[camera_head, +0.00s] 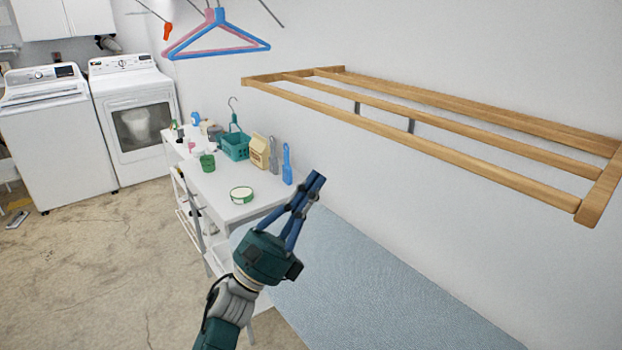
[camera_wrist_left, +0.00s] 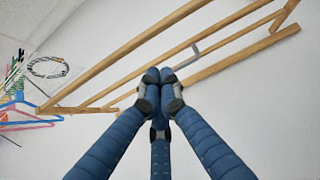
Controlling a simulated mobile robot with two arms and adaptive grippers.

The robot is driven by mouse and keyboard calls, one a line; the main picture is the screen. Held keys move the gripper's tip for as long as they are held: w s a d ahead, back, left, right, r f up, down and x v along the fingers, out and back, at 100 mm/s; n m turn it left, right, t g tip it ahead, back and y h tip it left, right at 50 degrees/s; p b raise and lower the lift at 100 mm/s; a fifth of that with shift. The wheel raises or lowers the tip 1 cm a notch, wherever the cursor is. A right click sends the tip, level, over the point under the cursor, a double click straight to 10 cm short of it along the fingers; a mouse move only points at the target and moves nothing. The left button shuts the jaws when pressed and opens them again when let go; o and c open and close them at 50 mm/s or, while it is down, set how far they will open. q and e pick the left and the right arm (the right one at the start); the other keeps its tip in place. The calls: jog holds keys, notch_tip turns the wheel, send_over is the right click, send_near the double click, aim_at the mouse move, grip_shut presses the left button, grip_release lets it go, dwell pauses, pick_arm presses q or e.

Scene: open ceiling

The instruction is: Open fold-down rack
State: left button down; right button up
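The wooden fold-down rack (camera_head: 400,139) is mounted on the white wall at the right of the head view. Its slatted frame stands out from the wall, roughly level, with grey metal brackets (camera_head: 411,126) visible between the bars. My left gripper (camera_head: 316,178) is below and to the left of the rack's front bar in the head view, apart from it in the picture. Its blue fingers are drawn together with nothing seen between them. In the left wrist view the fingertips (camera_wrist_left: 157,78) meet, with the rack's bars (camera_wrist_left: 125,52) behind them. My right gripper is not in view.
A light-blue padded surface (camera_head: 380,285) lies below the rack. A white table (camera_head: 225,200) holds a green basket (camera_head: 236,146), bottles and a round tin (camera_head: 241,195). Hangers (camera_head: 215,40) hang at upper left. Two white machines (camera_head: 135,115) stand beyond open floor.

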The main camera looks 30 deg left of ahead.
aim_at(341, 120)
pick_arm(q)
jog(key=w+d+r+p, duration=0.1)
jog(key=w+r+p, duration=0.3)
jog(key=r, duration=0.4)
jog(key=shift+w+d+p, duration=0.15)
jog(key=shift+d+p, duration=0.15)
jog(key=shift+p, duration=0.1)
jog(key=shift+r+p, duration=0.3)
jog(key=shift+r, duration=0.55)
jog(key=shift+f, duration=0.1)
